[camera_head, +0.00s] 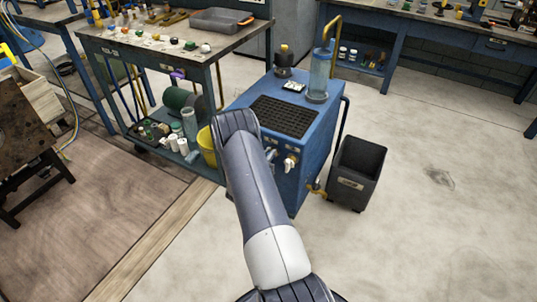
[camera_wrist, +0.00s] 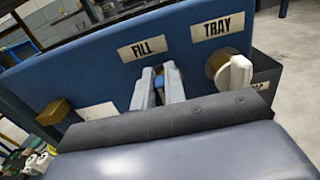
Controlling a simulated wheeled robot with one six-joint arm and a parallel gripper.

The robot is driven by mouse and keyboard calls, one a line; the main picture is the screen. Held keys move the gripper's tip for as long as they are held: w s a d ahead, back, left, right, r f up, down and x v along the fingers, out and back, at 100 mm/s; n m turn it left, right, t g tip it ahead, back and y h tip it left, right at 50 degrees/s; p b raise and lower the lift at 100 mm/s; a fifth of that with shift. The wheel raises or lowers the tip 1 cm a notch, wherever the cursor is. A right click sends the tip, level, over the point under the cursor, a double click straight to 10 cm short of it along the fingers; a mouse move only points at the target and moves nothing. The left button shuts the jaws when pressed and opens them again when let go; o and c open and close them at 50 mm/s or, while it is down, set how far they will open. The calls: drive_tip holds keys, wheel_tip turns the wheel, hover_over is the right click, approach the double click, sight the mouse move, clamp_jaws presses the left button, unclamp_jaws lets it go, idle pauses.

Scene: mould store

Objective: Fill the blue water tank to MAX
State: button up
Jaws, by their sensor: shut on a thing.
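The blue machine cabinet (camera_head: 318,150) stands in the middle of the head view, with a clear bluish cylinder (camera_head: 319,75) upright on its top right. The cylinder's level marks and water level are too small to read. My arm hides part of the cabinet front in the head view.
A black bin (camera_head: 357,172) stands right of the cabinet. A brass tap (camera_head: 316,188) sticks out low on the cabinet. Open floor lies in front and to the right.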

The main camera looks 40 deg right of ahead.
clamp_jaws()
drive_tip(key=m+b, duration=0.2)
drive_tip(key=b, duration=0.1)
drive_tip(key=shift+s+d+f, duration=0.1)
drive_tip(key=shift+s+f, duration=0.1)
drive_tip(key=shift+f, duration=0.1)
drive_tip(key=shift+s+d+r+m+b, duration=0.1)
drive_tip(key=shift+s+m+b, duration=0.1)
drive_tip(key=shift+m+b, duration=0.8)
drive_tip(key=shift+s+r+m+b, duration=0.15)
drive_tip(key=shift+m+b, duration=0.55)
drive_tip(key=shift+b, duration=0.55)
drive_tip(key=shift+f, duration=0.1)
drive_tip(key=o, duration=0.6)
unclamp_jaws()
